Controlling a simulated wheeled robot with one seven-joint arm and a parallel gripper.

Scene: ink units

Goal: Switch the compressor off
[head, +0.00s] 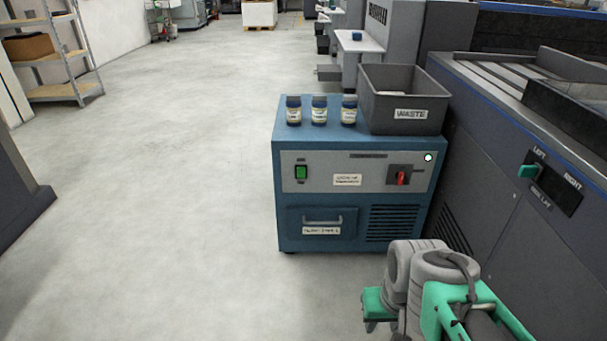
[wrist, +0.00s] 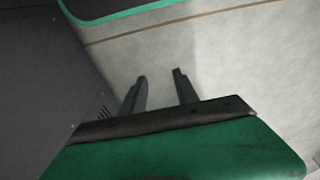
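A blue cabinet (head: 292,165) with a grey front panel stands in the middle of the head view; its small label is too blurred to read, so I cannot confirm it is the compressor. The panel carries a green switch (head: 301,173) at left, a red rotary knob (head: 402,178) on a dark plate at right, and a pale round lamp (head: 428,157) at its upper right corner. My arm is at the lower right of the head view, apart from the cabinet. In the wrist view my gripper (wrist: 160,73) has its two fingers apart, with nothing between them but floor.
A grey WASTE bin (head: 405,95) and three small jars (head: 319,110) stand on the cabinet. A drawer (head: 322,222) is below the panel. A large grey machine (head: 500,190) with a green-handled LEFT/RIGHT lever (head: 528,171) stands close at right.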

